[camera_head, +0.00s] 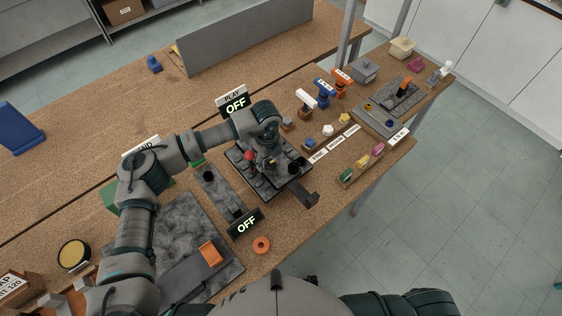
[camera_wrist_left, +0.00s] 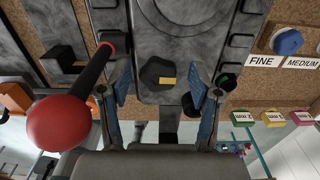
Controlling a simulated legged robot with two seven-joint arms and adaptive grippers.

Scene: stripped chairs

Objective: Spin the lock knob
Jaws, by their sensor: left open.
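My left gripper (camera_wrist_left: 160,88) is open, with one blue-grey finger on each side of the knob and gaps between. I cannot tell whether the fingertips reach down to the knob's height. In the head view my left gripper (camera_head: 269,150) hangs over the dark machine (camera_head: 262,184) and largely hides the knob. My right gripper is out of view.
A lever with a red ball (camera_wrist_left: 60,122) stands close beside the left finger. A small green-marked black part (camera_wrist_left: 227,82) lies beyond the right finger. "OFF" signs (camera_head: 246,223) and (camera_head: 235,104) stand around the machine. Coloured knobs (camera_head: 328,130) line the bench to the right.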

